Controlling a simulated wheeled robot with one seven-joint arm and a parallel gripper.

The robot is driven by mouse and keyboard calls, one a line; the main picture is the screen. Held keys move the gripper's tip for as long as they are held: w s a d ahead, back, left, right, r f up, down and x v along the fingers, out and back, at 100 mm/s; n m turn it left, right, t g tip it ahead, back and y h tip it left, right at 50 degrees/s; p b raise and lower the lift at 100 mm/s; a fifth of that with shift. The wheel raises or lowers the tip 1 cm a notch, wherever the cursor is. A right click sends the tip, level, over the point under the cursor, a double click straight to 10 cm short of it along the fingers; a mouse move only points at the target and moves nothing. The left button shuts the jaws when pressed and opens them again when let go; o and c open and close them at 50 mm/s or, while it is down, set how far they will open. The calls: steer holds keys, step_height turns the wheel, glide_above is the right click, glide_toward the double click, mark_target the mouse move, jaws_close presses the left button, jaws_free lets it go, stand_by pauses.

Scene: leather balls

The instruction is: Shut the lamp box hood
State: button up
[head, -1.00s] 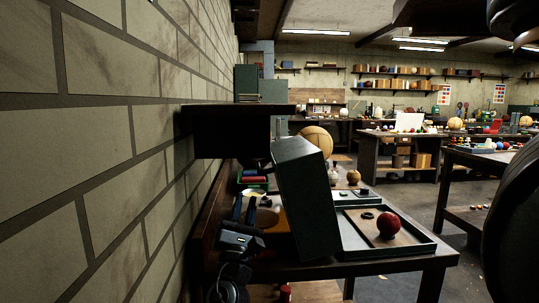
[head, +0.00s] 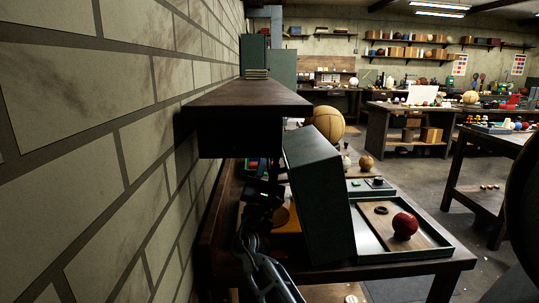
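A dark green box-like hood (head: 322,200) stands tilted on the workbench, its top leaning left; I take it to be the lamp box hood. Its left side and whatever lies behind it are mostly hidden. My gripper (head: 264,192) is a dark shape just left of the hood, between it and the brick wall, with my arm reaching up from the bottom. The fingers are dark and partly lost in shadow, so I cannot tell whether they touch the hood or how far apart they are.
A dark wooden shelf (head: 250,97) juts from the brick wall (head: 75,150) above my gripper. Right of the hood, a green-rimmed tray (head: 443,243) holds a red ball (head: 405,224) and a dark ring (head: 381,210). A large tan ball (head: 328,123) is behind. Open floor lies to the right.

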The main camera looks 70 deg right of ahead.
steer(key=shift+c, duration=0.3)
jaws_close()
steer(key=shift+r+g, duration=0.1)
steer(key=shift+g, duration=0.2)
